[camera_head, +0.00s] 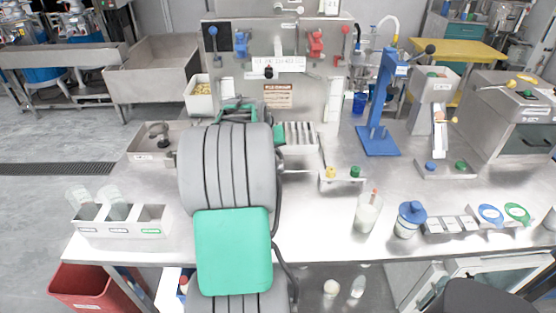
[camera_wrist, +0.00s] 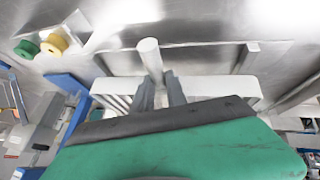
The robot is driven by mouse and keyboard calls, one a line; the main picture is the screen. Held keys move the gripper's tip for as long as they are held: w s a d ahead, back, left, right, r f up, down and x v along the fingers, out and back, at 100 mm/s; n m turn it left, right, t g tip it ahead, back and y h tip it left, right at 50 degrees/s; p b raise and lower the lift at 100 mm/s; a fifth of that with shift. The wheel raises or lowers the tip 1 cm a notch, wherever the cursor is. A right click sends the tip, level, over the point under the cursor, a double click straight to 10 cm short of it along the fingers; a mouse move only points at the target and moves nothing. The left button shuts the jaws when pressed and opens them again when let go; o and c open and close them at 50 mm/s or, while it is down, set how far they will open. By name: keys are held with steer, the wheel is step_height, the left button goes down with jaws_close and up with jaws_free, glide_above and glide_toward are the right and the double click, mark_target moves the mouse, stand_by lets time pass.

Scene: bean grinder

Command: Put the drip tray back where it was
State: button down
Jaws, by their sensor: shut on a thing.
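The drip tray (camera_head: 301,134) is a pale metal tray with slats, at the foot of the large metal machine (camera_head: 312,95) at the back of the table. In the wrist view the tray (camera_wrist: 222,86) lies across the middle, with slats showing at its left. A pale round handle (camera_wrist: 149,55) stands out by its edge. My gripper (camera_wrist: 161,84) is shut on the tray near this handle; the exact contact is partly hidden. In the head view my arm hides the gripper and the left part of the tray. I cannot tell whether the tray is fully seated.
A small stand with yellow and green knobs (camera_head: 342,176) is right of the tray, near a blue press (camera_head: 379,135). A beaker (camera_head: 367,212) and blue-lidded jar (camera_head: 409,219) stand at the front right. A three-part bin (camera_head: 122,220) is front left.

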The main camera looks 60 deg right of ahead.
steer(key=x, duration=0.5)
steer(key=shift+s+d+r, duration=0.15)
steer(key=shift+s+d, duration=0.1)
steer(key=shift+d, duration=0.1)
step_height(320, 180, down, 3)
steer(key=shift+r+p, duration=0.1)
steer(key=shift+p, duration=0.2)
steer(key=shift+f, duration=0.25)
steer(key=c, duration=1.3)
jaws_free()
steer(key=shift+c, duration=0.2)
